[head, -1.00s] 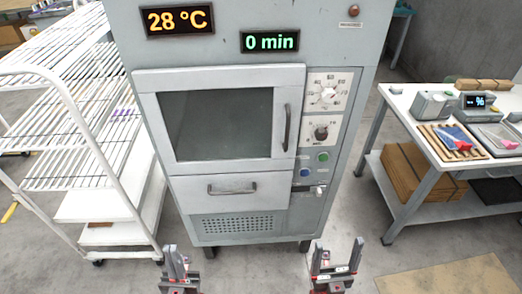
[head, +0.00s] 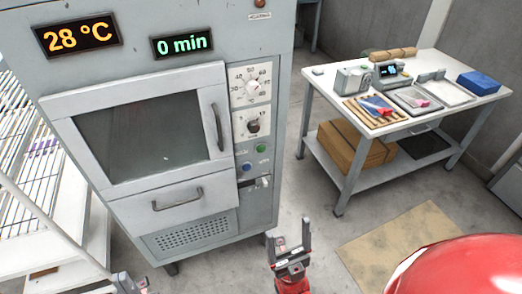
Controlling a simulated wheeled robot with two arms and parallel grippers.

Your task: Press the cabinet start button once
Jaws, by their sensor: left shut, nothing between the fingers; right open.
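The grey cabinet (head: 262,215) stands at the left and centre of the head view. Its right-hand panel holds a green button (head: 261,148) and a blue button (head: 247,166) below two dials. I cannot read a label that tells which is the start button. The displays read 28 °C (head: 77,36) and 0 min (head: 182,44). My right gripper (head: 289,234) is open and empty, low in front of the cabinet's right side, apart from the buttons. My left gripper (head: 131,283) is shut and empty at the bottom edge, partly cut off by the frame.
A white wire rack (head: 70,215) stands at the left, beside the cabinet. A white table (head: 440,68) with a scale, trays and a blue box (head: 479,83) is at the right. A brown mat (head: 400,245) lies on the floor. The floor between cabinet and table is clear.

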